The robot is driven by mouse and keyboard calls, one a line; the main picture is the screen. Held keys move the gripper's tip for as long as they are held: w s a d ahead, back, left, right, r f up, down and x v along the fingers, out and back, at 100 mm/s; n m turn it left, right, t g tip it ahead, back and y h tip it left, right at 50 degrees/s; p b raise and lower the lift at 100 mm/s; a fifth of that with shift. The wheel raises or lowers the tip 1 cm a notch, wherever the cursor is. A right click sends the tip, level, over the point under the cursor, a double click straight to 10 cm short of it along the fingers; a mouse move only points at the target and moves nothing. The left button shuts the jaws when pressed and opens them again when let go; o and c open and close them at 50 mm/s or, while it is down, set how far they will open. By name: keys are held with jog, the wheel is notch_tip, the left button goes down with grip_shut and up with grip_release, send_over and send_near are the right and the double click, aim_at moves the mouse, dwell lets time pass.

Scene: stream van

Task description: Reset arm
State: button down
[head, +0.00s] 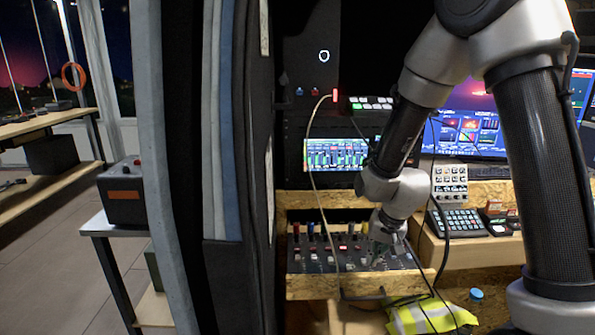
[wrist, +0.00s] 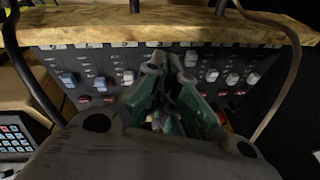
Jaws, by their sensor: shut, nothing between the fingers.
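My arm reaches down from the upper right in the head view. My gripper (head: 383,240) is over the right part of a dark mixer panel (head: 310,262) set in a wooden drawer. In the wrist view my gripper (wrist: 172,62) is shut and empty, with its green-lined fingers together. The panel (wrist: 110,62) lies beyond the fingertips, with rows of white, grey and red faders and buttons. The fingertips hide some of its controls. I cannot tell whether they touch the panel.
A cable (head: 313,180) hangs in front of the panel. A keypad (head: 456,223) and screens (head: 470,110) stand at the right. A yellow vest (head: 425,318) lies below the drawer. A dark padded wall (head: 240,150) is close on the left; open floor (head: 50,240) lies beyond it.

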jog(key=s+d+r+n, duration=0.1)
jog(key=s+d+r, duration=0.3)
jog(key=s+r, duration=0.3)
jog(key=s+d+r+n+h, duration=0.1)
jog(key=s+d+r, duration=0.4)
jog(key=s+r, duration=0.3)
jog(key=s+d+r+t, duration=0.1)
jog(key=s+d+r, duration=0.4)
jog(key=r, duration=0.5)
jog(key=s, duration=0.2)
jog(key=shift+s+n, duration=0.3)
jog(key=shift+n, duration=0.1)
